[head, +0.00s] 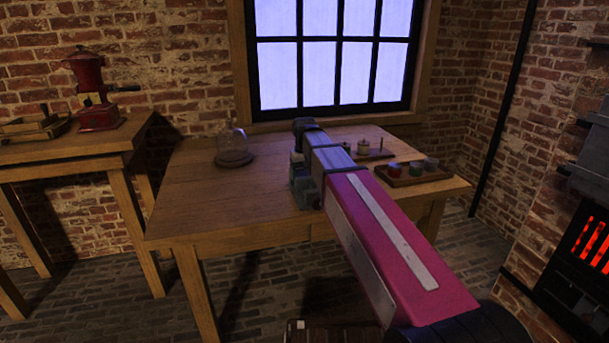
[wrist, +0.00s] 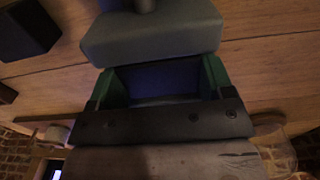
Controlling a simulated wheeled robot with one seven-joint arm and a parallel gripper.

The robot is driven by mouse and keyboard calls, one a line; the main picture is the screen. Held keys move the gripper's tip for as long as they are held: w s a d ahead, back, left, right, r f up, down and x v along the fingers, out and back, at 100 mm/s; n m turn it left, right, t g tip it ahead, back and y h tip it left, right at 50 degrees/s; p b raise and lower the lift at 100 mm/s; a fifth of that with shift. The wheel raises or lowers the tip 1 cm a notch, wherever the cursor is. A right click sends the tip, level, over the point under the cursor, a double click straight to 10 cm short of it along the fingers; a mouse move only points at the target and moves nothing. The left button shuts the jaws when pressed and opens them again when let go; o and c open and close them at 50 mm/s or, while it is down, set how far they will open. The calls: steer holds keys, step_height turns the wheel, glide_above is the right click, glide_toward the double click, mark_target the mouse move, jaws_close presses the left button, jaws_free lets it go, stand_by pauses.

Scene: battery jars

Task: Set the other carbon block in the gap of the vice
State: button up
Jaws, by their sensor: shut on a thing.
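My gripper (wrist: 162,80) is over the table, with green-sided fingers shut on a dark block that I take to be the carbon block (wrist: 160,77); it looks bluish in this light. A grey, rounded piece with a short post, apparently part of the vice (wrist: 150,38), shows just beyond the fingertips. I cannot tell whether the block touches it, and the gap is not clearly visible. In the head view the grey-green vice (head: 304,191) stands on the table, partly hidden by my arm. The held block cannot be made out there.
A black block (wrist: 25,30) is at the wrist view's upper left. On the table (head: 200,205), a glass dome (head: 234,147) stands left, a tray of small jars (head: 415,178) right, and a small board with a jar (head: 372,155) behind. The table's left half is mostly clear.

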mark_target(304, 173)
steer(key=shift+f, duration=0.15)
steer(key=o, duration=1)
steer(key=shift+o, duration=0.2)
step_height(304, 173, up, 12)
steer(key=shift+r, duration=0.2)
